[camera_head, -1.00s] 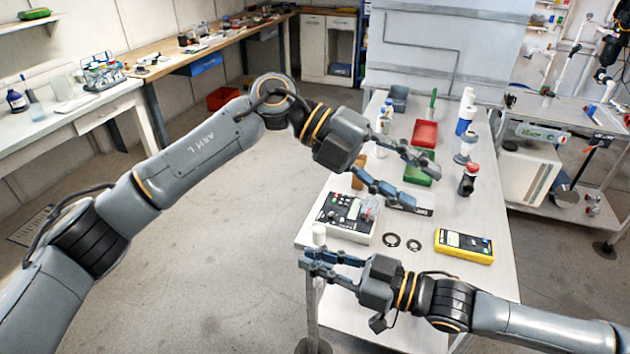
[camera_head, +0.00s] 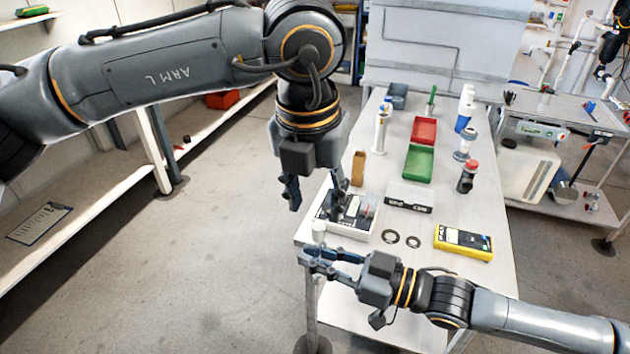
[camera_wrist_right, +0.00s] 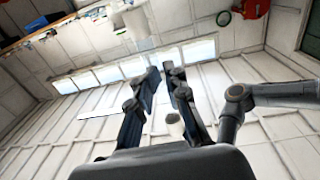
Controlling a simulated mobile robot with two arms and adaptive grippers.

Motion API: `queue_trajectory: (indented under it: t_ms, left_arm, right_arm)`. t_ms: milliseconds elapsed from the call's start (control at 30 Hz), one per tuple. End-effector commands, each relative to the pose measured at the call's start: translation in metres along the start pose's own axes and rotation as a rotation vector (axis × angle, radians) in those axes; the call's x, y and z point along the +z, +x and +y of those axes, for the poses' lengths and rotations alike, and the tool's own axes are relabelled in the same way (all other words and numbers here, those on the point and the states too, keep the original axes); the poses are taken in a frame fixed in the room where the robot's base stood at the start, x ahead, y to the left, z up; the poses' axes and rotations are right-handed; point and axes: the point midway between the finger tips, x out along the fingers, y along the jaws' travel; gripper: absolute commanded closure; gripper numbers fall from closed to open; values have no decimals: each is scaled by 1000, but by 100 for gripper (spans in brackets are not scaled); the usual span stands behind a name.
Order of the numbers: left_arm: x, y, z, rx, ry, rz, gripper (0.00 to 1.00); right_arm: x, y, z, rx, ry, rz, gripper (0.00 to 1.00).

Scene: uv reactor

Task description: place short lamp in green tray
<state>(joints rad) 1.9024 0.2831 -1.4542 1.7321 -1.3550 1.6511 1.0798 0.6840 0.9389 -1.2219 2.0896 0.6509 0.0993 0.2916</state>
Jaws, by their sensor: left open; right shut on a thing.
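My right gripper (camera_head: 312,256) is shut on a small white-topped cylinder (camera_head: 319,233), probably the short lamp, at the table's front left corner. The cylinder stands up from between the fingers, which hide its lower part. The green tray (camera_head: 419,164) lies farther back on the table, behind the white block, and looks empty. My left gripper (camera_head: 317,193) is open and empty, pointing down at the table's left edge, with its right finger in front of the instrument box.
A red tray (camera_head: 424,130) adjoins the green tray. A white cylinder (camera_head: 380,132) stands to their left, a red-topped black fitting (camera_head: 468,178) to their right. A white block (camera_head: 409,197), an instrument box (camera_head: 335,222), black rings (camera_head: 390,237) and a yellow meter (camera_head: 463,242) lie nearer.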

Motion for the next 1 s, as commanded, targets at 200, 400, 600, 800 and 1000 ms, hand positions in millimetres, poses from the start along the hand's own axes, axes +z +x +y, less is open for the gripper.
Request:
queue_trajectory:
  t_ms: [200, 400, 600, 800, 1000]
  left_arm:
    - [-1, 44, 0, -1, 1, 4, 55]
    - [0, 73, -1, -2, 1, 3, 55]
    - [0, 85, -1, -3, 1, 2, 55]
    - [0, 86, -1, -3, 1, 1, 55]
    - [0, 86, -1, -3, 1, 1, 79]
  right_arm:
    - [0, 0, 0, 0, 0, 1, 100]
    - [0, 0, 0, 0, 0, 1, 100]
    - [0, 0, 0, 0, 0, 1, 100]
    - [0, 0, 0, 0, 0, 1, 100]
    - [0, 0, 0, 0, 0, 1, 100]
